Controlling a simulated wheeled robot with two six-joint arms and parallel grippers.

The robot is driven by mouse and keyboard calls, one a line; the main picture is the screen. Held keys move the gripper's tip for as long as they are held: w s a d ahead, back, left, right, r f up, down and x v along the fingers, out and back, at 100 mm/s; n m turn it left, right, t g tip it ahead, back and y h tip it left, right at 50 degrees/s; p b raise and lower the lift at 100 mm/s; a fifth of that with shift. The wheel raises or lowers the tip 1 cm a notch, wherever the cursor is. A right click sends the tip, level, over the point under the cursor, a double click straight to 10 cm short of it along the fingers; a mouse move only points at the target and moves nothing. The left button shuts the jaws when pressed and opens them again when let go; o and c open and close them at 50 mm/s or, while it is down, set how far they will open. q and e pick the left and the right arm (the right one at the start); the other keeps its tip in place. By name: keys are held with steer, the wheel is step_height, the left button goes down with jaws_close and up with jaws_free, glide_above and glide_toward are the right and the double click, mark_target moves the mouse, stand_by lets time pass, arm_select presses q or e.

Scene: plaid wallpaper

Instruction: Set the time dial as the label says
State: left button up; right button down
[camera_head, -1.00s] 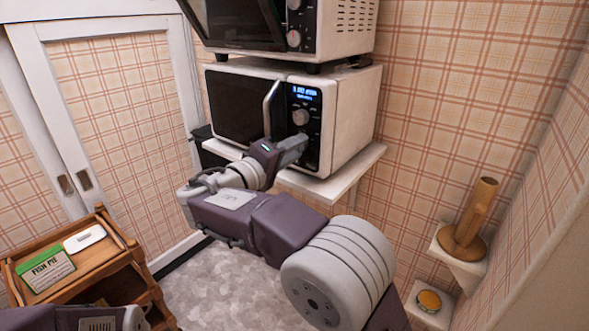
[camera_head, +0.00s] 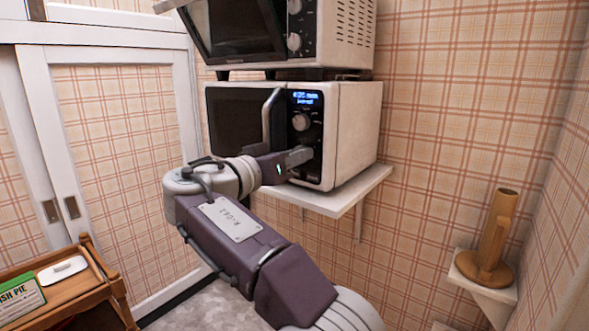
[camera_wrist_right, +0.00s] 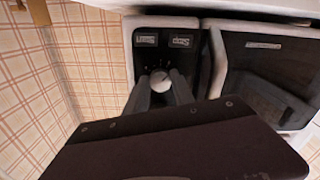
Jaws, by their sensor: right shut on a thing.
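The white microwave (camera_head: 352,130) stands on a wall shelf, with a dark door and a lit blue display (camera_head: 306,98) whose small text I cannot read surely. Its upper dial (camera_head: 301,122) is in plain view. My right gripper (camera_head: 304,156) is shut on the lower dial (camera_wrist_right: 160,84), which the fingers hide in the head view. In the right wrist view the dial sits between the two fingertips, near two labelled buttons (camera_wrist_right: 180,41). The green fish pie box (camera_head: 18,299) lies at the lower left, cut by the picture edge. My left gripper is out of view.
A second oven (camera_head: 345,35) stands on top of the microwave. The white shelf (camera_head: 340,198) juts out below it. A wooden trolley (camera_head: 85,295) bears the box and a white object (camera_head: 62,269). A wooden holder (camera_head: 490,250) stands on a small shelf at right.

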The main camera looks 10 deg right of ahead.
steer(key=m+b, duration=0.3)
steer(key=m, duration=0.6)
steer(key=shift+r, duration=0.15)
steer(key=shift+m, duration=0.4)
steer(key=c, duration=1.1)
jaws_free()
